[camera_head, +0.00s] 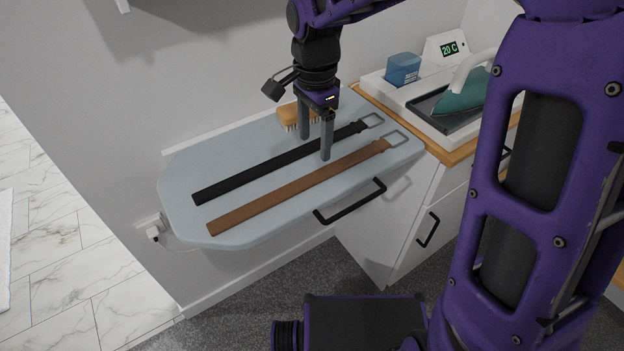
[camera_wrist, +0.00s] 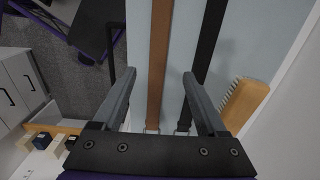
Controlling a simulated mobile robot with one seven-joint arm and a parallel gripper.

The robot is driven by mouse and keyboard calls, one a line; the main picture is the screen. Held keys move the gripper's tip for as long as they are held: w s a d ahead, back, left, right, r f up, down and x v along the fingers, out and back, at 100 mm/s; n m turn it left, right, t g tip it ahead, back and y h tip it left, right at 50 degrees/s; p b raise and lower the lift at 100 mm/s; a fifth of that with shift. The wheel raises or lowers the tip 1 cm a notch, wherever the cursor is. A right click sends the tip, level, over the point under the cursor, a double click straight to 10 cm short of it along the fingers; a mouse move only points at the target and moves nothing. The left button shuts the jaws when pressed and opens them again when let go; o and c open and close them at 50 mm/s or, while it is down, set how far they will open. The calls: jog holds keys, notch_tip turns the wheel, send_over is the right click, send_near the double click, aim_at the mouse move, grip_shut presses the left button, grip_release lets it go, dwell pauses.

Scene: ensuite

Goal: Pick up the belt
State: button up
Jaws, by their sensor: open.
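Two belts lie stretched out side by side on the pale blue board (camera_head: 185,182). The black belt (camera_head: 255,171) is nearer the wall and the brown belt (camera_head: 285,191) is nearer the front edge; both have square metal buckles at the right end. My gripper (camera_head: 315,149) points down over the buckle half of the black belt, open and empty. In the head view its fingers appear on either side of the black belt. In the wrist view the brown belt (camera_wrist: 159,50) runs between the fingers and the black belt (camera_wrist: 208,40) passes by the right fingertip. Fingertip height is unclear.
A wooden brush (camera_head: 290,115) lies behind the black belt, close to the gripper and wall. A black handle (camera_head: 350,203) runs along the board's front. A teal iron (camera_head: 465,92) and a blue box (camera_head: 403,69) stand on the counter at right.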

aim_at(315, 176)
jog(key=f+b, duration=0.1)
jog(key=f, duration=0.7)
jog(key=shift+s+f, duration=0.2)
grip_shut()
